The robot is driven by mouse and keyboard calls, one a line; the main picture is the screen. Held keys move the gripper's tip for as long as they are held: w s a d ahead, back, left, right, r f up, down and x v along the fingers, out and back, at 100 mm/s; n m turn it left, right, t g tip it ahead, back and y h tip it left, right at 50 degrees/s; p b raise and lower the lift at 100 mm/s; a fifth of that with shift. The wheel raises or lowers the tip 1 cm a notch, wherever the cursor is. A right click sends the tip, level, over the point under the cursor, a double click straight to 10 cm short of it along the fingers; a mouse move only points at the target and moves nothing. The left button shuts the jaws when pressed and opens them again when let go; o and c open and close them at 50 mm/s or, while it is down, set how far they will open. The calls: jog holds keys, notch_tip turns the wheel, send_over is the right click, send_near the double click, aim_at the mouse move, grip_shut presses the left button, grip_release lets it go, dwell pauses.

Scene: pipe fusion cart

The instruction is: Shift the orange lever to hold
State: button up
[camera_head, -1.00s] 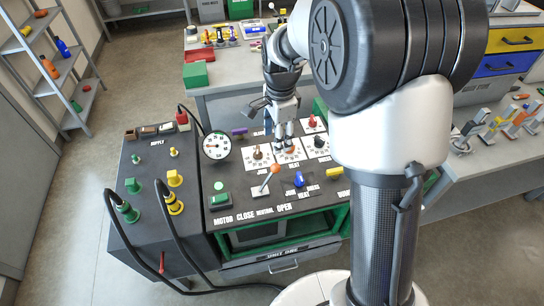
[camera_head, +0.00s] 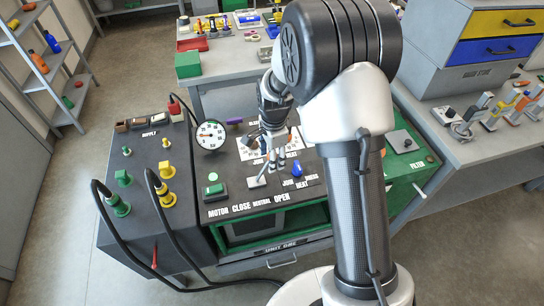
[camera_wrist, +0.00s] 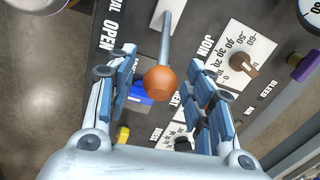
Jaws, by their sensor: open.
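The orange lever is a metal rod with an orange ball knob (camera_wrist: 160,80), standing on a pale plate on the dark cart top. My gripper (camera_wrist: 162,62) is open, with one finger on each side of the ball and rod; contact cannot be told. In the head view my gripper (camera_head: 268,165) points down over the lever and hides the ball. The lever's pale plate (camera_head: 257,182) shows just below the fingers. The label OPEN is near the rod in the wrist view; no "hold" label is readable.
A blue switch (camera_head: 297,169) stands just right of the lever, and a green button (camera_head: 213,177) to its left. A brown dial (camera_wrist: 243,62) and a pressure gauge (camera_head: 210,135) are close by. Black hoses (camera_head: 107,225) loop over the cart's left side.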

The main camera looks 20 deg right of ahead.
jog(key=shift+c, duration=0.5)
grip_shut()
dwell(0.3)
